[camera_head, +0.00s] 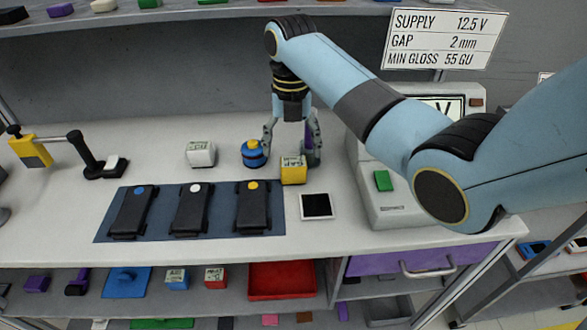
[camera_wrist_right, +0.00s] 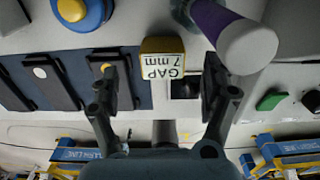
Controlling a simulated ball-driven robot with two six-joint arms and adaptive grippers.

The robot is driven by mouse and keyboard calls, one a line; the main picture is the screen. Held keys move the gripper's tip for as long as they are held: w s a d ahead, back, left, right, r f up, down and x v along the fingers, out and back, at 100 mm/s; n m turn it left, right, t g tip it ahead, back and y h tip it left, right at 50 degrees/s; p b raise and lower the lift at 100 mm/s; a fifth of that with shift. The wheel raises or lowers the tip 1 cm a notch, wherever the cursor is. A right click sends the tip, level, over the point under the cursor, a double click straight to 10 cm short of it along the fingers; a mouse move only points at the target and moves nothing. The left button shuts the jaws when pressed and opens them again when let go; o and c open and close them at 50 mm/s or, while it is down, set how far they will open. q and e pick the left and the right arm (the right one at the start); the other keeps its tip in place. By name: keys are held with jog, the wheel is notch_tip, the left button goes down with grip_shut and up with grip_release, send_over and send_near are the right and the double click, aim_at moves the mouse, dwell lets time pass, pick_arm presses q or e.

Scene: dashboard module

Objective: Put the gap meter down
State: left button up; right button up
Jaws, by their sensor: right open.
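The gap meter (camera_head: 293,170) is a small yellow box with a pale label. It stands at the right edge of the dark blue mat (camera_head: 173,232). In the right wrist view the gap meter (camera_wrist_right: 163,60) reads "GAP 7 mm" and shows between the fingertips, with clear space on both sides. My right gripper (camera_head: 291,138) is open and points down, just behind and above the meter in the head view. Its two fingers also frame the right wrist view (camera_wrist_right: 165,72), holding nothing. My left gripper is not in view.
A blue pot with a yellow top (camera_head: 254,154) and a purple cylinder (camera_head: 310,148) stand close to the right gripper. Three black modules lie on the mat. A dark square plate (camera_head: 317,206) lies right of it. A white labelled box (camera_head: 201,153) stands behind the mat.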

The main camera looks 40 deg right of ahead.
aim_at(293, 160)
jog(key=f, duration=0.5)
jog(key=shift+s+d+f+p, duration=0.1)
jog(key=shift+s+f+p, duration=0.15)
jog(key=shift+p, duration=0.1)
jog(key=shift+r, duration=0.1)
jog(key=c, duration=1.5)
